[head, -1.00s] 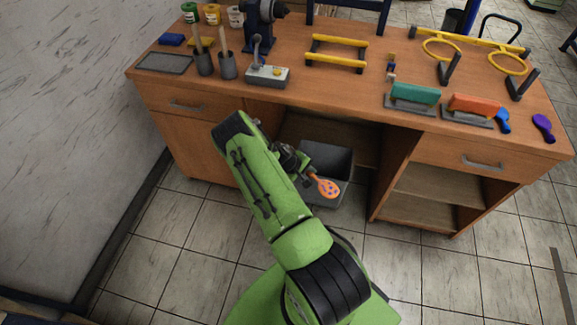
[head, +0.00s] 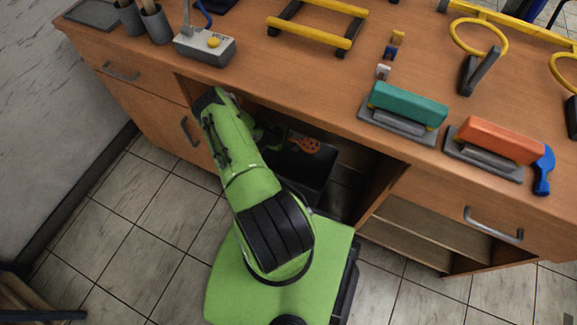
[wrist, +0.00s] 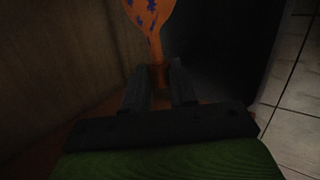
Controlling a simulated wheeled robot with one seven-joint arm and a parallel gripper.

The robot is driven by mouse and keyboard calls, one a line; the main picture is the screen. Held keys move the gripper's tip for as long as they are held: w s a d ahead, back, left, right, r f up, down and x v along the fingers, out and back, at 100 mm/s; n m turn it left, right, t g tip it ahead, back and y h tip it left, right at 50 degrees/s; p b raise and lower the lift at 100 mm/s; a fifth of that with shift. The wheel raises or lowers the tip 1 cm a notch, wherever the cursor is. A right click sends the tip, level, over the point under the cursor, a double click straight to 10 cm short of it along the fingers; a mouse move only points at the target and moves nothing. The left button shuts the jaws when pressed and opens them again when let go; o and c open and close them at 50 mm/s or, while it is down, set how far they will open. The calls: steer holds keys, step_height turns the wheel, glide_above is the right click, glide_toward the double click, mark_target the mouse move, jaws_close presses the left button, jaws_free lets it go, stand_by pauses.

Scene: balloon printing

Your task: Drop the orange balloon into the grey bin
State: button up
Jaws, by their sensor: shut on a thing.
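The orange balloon (head: 304,143) with purple print shows in the head view under the workbench, over the back part of the bin opening. In the wrist view the balloon (wrist: 148,16) hangs past my fingertips, its neck between them. My gripper (wrist: 160,85) is shut on that neck. In the head view my gripper is mostly hidden by my arm and shadow. The grey bin (head: 315,178) stands on the floor in the bench's open bay, dark inside. Its dark shape (wrist: 225,50) fills the right of the balloon in the wrist view.
The wooden workbench (head: 330,95) overhangs the bin, with its front edge close to my arm. A wooden panel (wrist: 60,70) lies left of my gripper in the wrist view. Tiled floor is clear in front.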

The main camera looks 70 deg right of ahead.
step_height(320, 180, down, 6)
steer(key=b, duration=0.4)
steer(key=shift+a+b, duration=0.1)
steer(key=shift+b, duration=0.2)
steer(key=o, duration=1)
steer(key=shift+r, duration=0.15)
steer(key=p+v, duration=0.6)
steer(key=v, duration=0.9)
steer(key=shift+a+r, duration=0.25)
steer(key=shift+r, duration=0.1)
steer(key=shift+w, duration=0.1)
